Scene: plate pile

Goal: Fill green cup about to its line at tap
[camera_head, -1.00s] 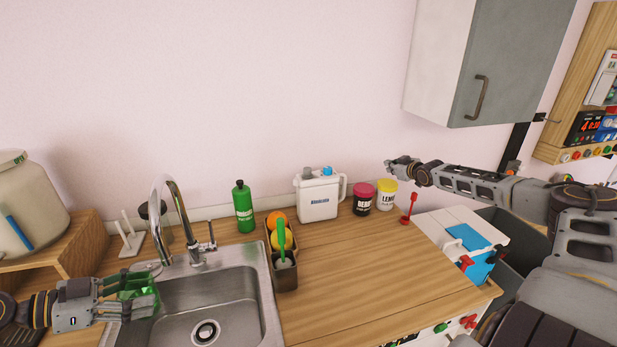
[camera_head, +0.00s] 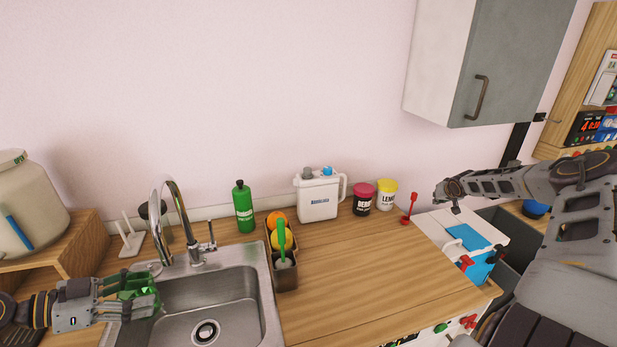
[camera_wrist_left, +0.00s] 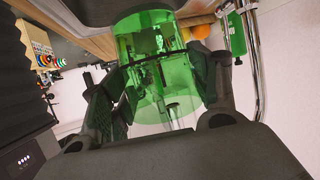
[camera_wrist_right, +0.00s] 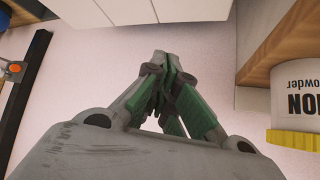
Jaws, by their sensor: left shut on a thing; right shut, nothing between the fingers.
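The clear green cup (camera_head: 140,294) is held at the left side of the sink, low and in front of the tap (camera_head: 177,210). My left gripper (camera_head: 130,299) is shut on it. In the left wrist view, the cup (camera_wrist_left: 150,50) sits between the fingers, with a dark line around its wall. I cannot make out a water level in it. The chrome tap shows at the right of that view (camera_wrist_left: 254,60); I cannot tell whether water runs. My right gripper (camera_head: 448,191) is shut and empty near the wall, right of the tubs; its fingertips meet in the right wrist view (camera_wrist_right: 161,60).
The steel sink (camera_head: 262,300) lies below the tap. The wooden counter (camera_head: 360,275) is clear in the middle.

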